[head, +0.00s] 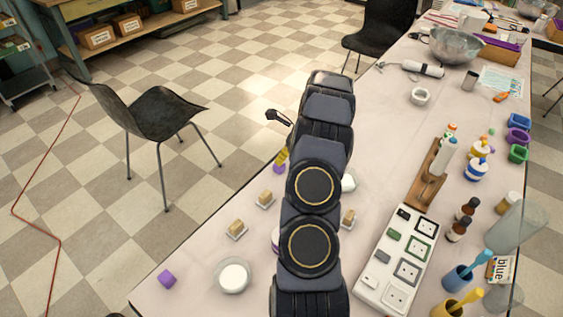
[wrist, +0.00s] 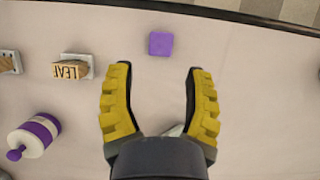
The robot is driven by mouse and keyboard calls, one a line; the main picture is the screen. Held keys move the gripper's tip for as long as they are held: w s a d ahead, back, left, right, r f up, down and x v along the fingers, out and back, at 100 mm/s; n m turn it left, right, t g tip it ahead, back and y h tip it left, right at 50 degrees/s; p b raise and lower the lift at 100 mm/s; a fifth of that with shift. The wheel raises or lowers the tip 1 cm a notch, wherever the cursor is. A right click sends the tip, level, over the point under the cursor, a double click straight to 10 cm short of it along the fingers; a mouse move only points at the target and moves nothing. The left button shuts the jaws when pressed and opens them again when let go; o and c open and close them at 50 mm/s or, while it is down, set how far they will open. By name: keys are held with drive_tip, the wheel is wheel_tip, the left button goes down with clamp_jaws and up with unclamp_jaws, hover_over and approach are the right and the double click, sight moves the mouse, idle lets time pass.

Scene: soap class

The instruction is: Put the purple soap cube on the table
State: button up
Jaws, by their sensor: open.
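A small purple soap cube (wrist: 160,44) lies on the table (wrist: 240,60) near its dark edge in the wrist view. My gripper (wrist: 160,72) has its two yellow fingers apart with nothing held between them. The cube is beyond the fingertips, in line with the gap. In the head view one yellow finger of my gripper (head: 282,157) shows beside my arm, with a purple cube (head: 279,169) just below it. Another purple cube (head: 166,279) lies near the table's front left corner. My arm hides the rest of the gripper in the head view.
A stamped wooden block (wrist: 73,69) sits left of the cube, with a white and purple container (wrist: 34,136) at lower left. A white dish (head: 234,276) stands near the front. A white outlet strip (head: 396,258) and bottles (head: 460,228) are right of my arm.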

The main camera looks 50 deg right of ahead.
drive_tip(key=w+a+r+n+g+y, duration=0.1)
drive_tip(key=a+r+n, duration=0.75)
drive_tip(key=a, duration=0.45)
drive_tip(key=w+a+r+n+g+y, duration=0.1)
drive_tip(key=a+r+n+y, duration=0.1)
drive_tip(key=a+r+n, duration=0.75)
drive_tip(key=s+a+r+n+g+h, duration=0.1)
drive_tip(key=s+a+r+n, duration=0.1)
drive_tip(key=s+a+n, duration=0.45)
drive_tip(key=s+a+r+n+g, duration=0.1)
drive_tip(key=s+a+r+g, duration=0.15)
drive_tip(key=a, duration=0.75)
drive_tip(key=s+a+n+h, duration=0.2)
drive_tip(key=s+a+n, duration=0.2)
drive_tip(key=s+n, duration=0.6)
drive_tip(key=s+r+g, duration=0.1)
drive_tip(key=s, duration=0.4)
